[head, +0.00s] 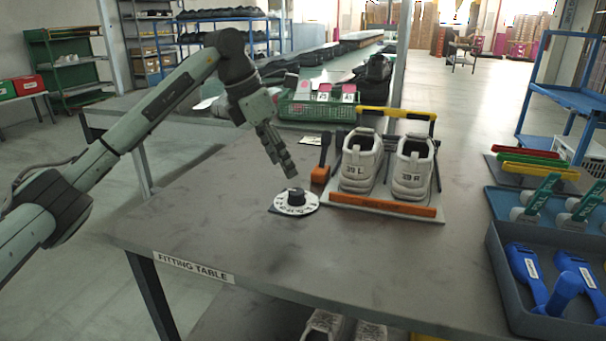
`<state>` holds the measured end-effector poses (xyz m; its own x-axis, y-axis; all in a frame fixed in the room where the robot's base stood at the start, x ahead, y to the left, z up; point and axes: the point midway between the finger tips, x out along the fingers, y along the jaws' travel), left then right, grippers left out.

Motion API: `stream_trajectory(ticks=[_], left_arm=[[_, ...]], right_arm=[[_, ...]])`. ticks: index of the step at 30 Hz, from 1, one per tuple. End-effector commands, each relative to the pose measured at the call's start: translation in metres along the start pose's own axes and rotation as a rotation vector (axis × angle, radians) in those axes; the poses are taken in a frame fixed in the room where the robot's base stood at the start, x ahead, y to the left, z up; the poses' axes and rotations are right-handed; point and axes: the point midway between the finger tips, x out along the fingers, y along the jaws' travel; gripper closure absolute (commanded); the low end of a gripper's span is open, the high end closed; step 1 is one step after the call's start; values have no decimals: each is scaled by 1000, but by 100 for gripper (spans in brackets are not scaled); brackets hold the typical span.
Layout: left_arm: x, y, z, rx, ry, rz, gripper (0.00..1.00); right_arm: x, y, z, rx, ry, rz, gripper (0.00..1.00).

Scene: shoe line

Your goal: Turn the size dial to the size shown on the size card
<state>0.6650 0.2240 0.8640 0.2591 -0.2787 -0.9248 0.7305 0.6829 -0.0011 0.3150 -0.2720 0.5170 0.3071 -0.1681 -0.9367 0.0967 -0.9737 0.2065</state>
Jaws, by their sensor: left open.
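The size dial is a white disc (282,208) with dark marks around its rim and a black knob (296,197) in the middle. It lies on the fitting table (220,215), left of a pair of shoes. Its numbers are too small to read. My left gripper (290,172) points down just above the knob, open and seemingly apart from it. A small pale card (281,139) lies flat behind the gripper; I cannot tell whether it is the size card, and its print is unreadable. My right gripper is not in view.
White shoes (359,165) marked "39 L" and "39 R" stand on a board with an orange front bar (382,205) and yellow rear bar. A dark upright tool with an orange base (320,175) stands beside them. Trays with blue tools (528,275) are at right. The table's front left is clear.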

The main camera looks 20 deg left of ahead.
Motion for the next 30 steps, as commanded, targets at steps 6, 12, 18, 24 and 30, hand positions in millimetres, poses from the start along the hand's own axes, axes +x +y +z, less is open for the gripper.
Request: stream_trajectory(ticks=[6, 12, 18, 24, 30], left_arm=[[24, -1, -1, 0, 3, -3, 46], [56, -1, 0, -1, 2, -4, 46], [75, -1, 0, 0, 0, -2, 46], [78, 0, 0, 0, 0, -1, 46], [78, 0, 0, 0, 0, -1, 57]], right_arm=[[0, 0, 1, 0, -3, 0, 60], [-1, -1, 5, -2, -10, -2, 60], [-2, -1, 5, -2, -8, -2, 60], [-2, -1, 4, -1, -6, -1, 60], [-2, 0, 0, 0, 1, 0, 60]])
